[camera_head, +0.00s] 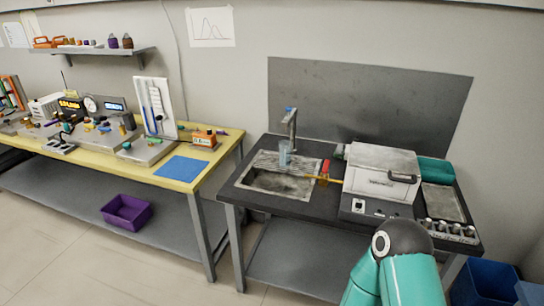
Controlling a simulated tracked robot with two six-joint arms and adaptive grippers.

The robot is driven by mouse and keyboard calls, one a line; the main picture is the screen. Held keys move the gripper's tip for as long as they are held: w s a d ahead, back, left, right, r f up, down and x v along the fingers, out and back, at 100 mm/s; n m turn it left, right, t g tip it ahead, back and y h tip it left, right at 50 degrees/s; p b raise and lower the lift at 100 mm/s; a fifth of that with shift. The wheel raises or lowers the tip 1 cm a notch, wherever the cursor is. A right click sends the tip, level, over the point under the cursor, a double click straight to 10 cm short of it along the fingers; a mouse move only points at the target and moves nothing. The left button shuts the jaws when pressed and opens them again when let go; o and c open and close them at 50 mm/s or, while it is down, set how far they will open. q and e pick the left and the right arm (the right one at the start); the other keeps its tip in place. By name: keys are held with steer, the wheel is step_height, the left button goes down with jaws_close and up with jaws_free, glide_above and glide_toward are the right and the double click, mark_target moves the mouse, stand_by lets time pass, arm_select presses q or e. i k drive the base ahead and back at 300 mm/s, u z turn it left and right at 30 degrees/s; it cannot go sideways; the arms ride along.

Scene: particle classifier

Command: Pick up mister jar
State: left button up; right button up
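I cannot pick out a mister jar with certainty. A pale blue translucent cylinder (284,154) shows under the tap at the sink's back edge; it looks like a small jar or cup, but I cannot tell. Several small jars or cups (448,230) stand in a row at the front right of the dark bench. Small dark purple vessels (120,41) stand on the wall shelf. A teal arm of mine rises at the bottom right, in front of the dark bench. Neither of my grippers shows.
The dark bench (290,212) holds a sink (285,183) with a tap (290,125) and a grey-white machine (380,175). A yellow bench (215,165) with instruments and a blue mat (181,168) stands left. A purple bin (126,211) sits on its lower shelf. Blue bins (485,283) stand bottom right.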

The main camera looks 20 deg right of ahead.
mark_target(285, 154)
steer(key=u, duration=0.35)
steer(key=i, duration=1.35)
steer(key=z, duration=0.65)
steer(key=i, duration=0.35)
steer(key=z, duration=0.25)
steer(key=k, duration=0.9)
steer(key=z, duration=0.15)
steer(key=i, duration=0.9)
steer(key=u, duration=0.05)
